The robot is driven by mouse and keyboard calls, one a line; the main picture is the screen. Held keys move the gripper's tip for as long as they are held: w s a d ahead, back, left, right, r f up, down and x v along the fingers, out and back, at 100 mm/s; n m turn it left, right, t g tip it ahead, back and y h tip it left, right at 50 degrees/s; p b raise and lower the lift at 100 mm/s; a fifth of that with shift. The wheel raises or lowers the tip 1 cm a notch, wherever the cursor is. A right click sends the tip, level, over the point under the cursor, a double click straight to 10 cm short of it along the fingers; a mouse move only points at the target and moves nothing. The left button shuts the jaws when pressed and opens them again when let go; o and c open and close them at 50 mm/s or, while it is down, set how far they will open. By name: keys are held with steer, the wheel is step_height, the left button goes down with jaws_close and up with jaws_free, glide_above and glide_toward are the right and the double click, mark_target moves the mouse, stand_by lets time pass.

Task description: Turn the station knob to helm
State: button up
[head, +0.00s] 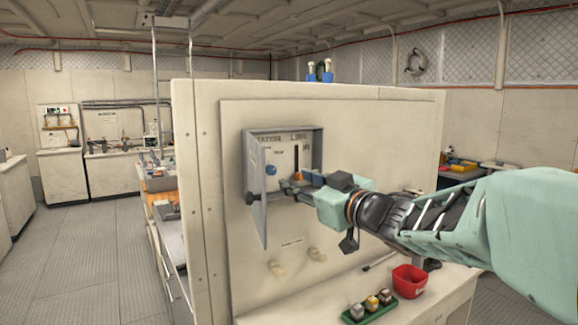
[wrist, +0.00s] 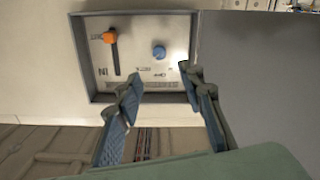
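The control box (head: 285,133) is a grey recessed case in the cream partition, with its door (head: 258,205) swung open. Inside it, on a pale panel, is a round blue knob (head: 271,170), which also shows in the wrist view (wrist: 159,52). An orange-handled lever (wrist: 109,37) in a dark slot is beside it. Panel lettering is too small to read surely, so I cannot tell the knob's setting. My gripper (wrist: 160,86) is open and empty, its fingers at the box's opening, apart from the knob. In the head view my gripper (head: 296,186) reaches in from the right.
A ledge (head: 455,275) below the box bears a red bin (head: 409,281) and a green tray (head: 370,312) with small blocks. Two pale hooks (head: 317,255) are on the partition under the box. The open door stands left of my gripper in the head view.

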mark_target(272, 170)
steer(key=x, duration=1)
steer(key=shift+w+a, duration=0.2)
steer(key=shift+w, duration=0.05)
jaws_close()
